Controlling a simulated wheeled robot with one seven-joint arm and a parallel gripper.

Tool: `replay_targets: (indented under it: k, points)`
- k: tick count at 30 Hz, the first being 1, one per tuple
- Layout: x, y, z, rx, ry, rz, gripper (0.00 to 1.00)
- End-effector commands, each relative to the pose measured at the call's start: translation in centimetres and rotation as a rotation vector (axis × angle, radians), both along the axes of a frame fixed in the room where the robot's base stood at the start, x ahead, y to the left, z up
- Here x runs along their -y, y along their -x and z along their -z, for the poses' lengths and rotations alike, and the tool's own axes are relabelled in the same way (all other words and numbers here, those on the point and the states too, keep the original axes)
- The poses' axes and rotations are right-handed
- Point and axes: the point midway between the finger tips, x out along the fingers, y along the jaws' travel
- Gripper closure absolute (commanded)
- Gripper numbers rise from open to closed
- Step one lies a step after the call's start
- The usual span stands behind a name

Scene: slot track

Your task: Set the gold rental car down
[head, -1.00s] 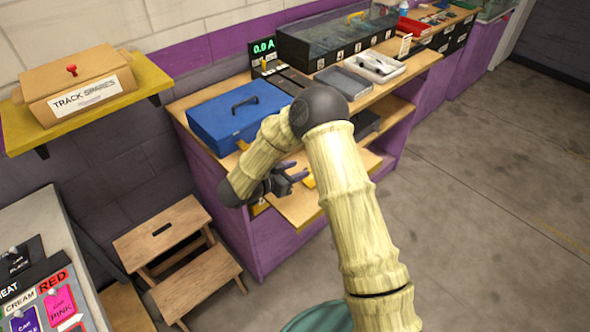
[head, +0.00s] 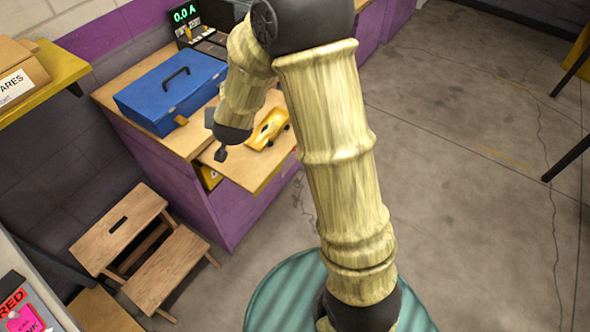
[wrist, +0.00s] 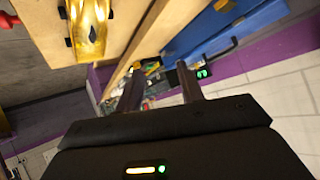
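The gold rental car (head: 268,129) rests on the wooden pull-out board (head: 262,170) at the front of the workbench. In the wrist view the gold car (wrist: 88,28) is at the upper left, on the pale wood and clear of the fingers. My gripper (wrist: 160,82) has its two dark fingers apart with nothing held between them. In the head view my gripper (head: 219,152) is just left of the car, over the board's left part, and its fingers are hard to make out.
A blue toolbox (head: 172,92) stands on the bench behind the board. A wooden step stool (head: 140,245) is on the floor at left.

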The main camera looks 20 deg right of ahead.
Motion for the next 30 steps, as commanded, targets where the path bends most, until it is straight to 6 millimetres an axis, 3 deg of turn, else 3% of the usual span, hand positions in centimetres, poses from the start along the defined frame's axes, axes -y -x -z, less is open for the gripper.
replay_targets:
  k: [5, 12, 16, 20, 30]
  points:
    - [2.4, 5.8, -0.8, -0.190, 0.021, -0.142, 0.62]
    - [7.0, 16.8, -0.7, -0.517, 0.091, -0.249, 0.62]
    - [9.1, 21.6, -0.6, -0.655, 0.123, -0.263, 0.62]
    - [9.8, 23.4, -0.6, -0.710, 0.136, -0.264, 0.62]
    - [9.8, 23.4, -0.6, -0.711, 0.136, -0.266, 0.62]
